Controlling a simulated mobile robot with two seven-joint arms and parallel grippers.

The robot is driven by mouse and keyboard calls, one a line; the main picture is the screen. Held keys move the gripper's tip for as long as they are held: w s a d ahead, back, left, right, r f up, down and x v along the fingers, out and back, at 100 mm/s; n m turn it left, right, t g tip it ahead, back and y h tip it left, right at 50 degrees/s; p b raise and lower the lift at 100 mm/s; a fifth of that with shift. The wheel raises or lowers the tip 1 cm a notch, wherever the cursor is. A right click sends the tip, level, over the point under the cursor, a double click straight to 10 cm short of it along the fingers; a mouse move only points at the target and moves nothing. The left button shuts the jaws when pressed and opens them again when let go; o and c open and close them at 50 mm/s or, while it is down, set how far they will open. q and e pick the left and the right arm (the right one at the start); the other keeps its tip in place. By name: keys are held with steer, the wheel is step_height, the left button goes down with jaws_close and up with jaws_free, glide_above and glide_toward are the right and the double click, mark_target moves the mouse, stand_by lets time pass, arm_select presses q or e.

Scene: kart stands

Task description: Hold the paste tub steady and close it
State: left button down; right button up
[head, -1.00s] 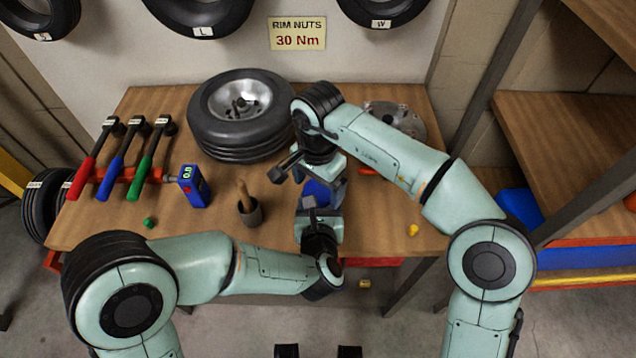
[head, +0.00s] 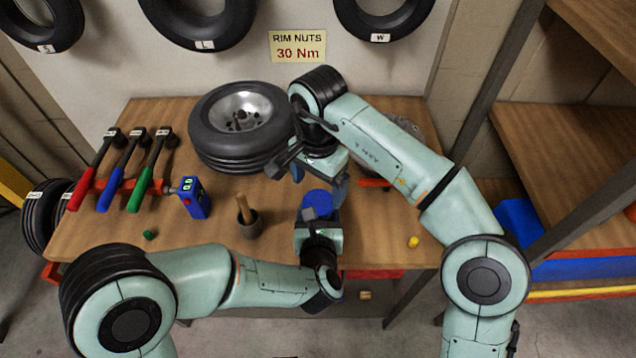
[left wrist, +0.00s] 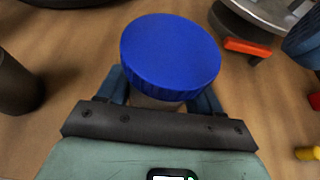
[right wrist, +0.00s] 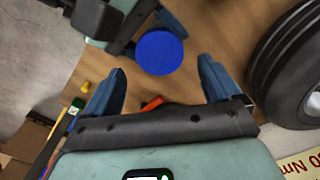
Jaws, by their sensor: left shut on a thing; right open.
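The paste tub shows as a pale body (left wrist: 155,102) under a round blue lid (left wrist: 170,55) in the left wrist view. The lid also shows in the head view (head: 317,202) and in the right wrist view (right wrist: 160,53). The lid rests on the tub's top; I cannot tell how tightly it is seated. My left gripper (head: 318,222) is shut around the tub's body below the lid. My right gripper (head: 320,180) is open and empty, apart from the lid, on its far side in the head view. The tub's base is hidden.
A wheel (head: 240,122) lies on the bench behind. A dark cup with a brush (head: 248,222) stands left of the tub.

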mark_target(318, 201)
step_height(318, 201, up, 3)
steer(key=n, duration=0.3)
steer(key=shift+f, duration=0.1)
steer(key=shift+f, duration=3.9)
steer(key=c, duration=1.1)
steer(key=shift+m, duration=1.7)
